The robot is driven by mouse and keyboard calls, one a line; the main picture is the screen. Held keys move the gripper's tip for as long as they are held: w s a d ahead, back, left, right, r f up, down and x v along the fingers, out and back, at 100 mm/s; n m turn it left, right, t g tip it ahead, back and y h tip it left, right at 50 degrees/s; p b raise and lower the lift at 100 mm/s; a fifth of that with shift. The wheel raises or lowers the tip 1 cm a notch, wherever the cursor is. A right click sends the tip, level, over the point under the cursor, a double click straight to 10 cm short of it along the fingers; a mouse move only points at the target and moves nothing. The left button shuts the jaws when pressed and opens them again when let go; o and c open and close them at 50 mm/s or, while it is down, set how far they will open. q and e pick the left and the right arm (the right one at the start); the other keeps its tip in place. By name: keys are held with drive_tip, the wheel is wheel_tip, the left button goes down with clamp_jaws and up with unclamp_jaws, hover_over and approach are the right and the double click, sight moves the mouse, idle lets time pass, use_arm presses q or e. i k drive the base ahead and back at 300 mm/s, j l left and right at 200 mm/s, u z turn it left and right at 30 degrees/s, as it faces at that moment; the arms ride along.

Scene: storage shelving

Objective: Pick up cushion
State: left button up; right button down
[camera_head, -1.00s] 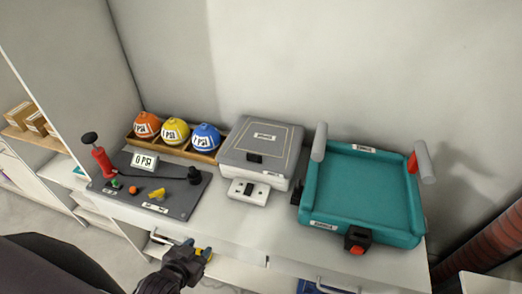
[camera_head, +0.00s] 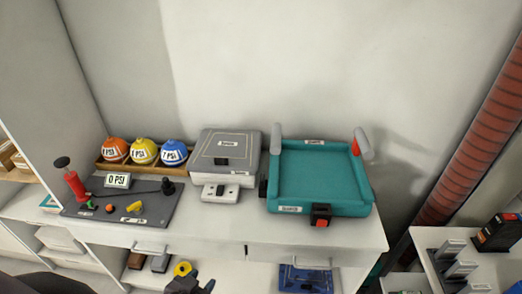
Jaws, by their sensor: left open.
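My left gripper (camera_head: 190,284) is dark and shows at the bottom edge, partly cut off. It is in front of and below the worktop, apart from both pieces, open and empty. My right gripper is out of view.
A dark board (camera_head: 125,207) with a red pump stands at the left. Orange, yellow and blue balls (camera_head: 143,151) sit in a wooden tray behind it. A yellow ring (camera_head: 182,268) is below the worktop. A red ribbed column (camera_head: 470,135) and side table (camera_head: 455,240) are at the right.

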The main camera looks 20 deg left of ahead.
sight(227, 147)
drive_tip(key=j+z, duration=0.1)
drive_tip(key=z, duration=0.25)
drive_tip(key=j+z, duration=0.1)
drive_tip(key=z, duration=0.25)
drive_tip(key=j+z, duration=0.1)
drive_tip(key=z, duration=0.25)
drive_tip(key=k+j, duration=0.2)
drive_tip(key=j, duration=0.2)
drive_tip(key=k+j, duration=0.15)
drive_tip(key=j, duration=0.25)
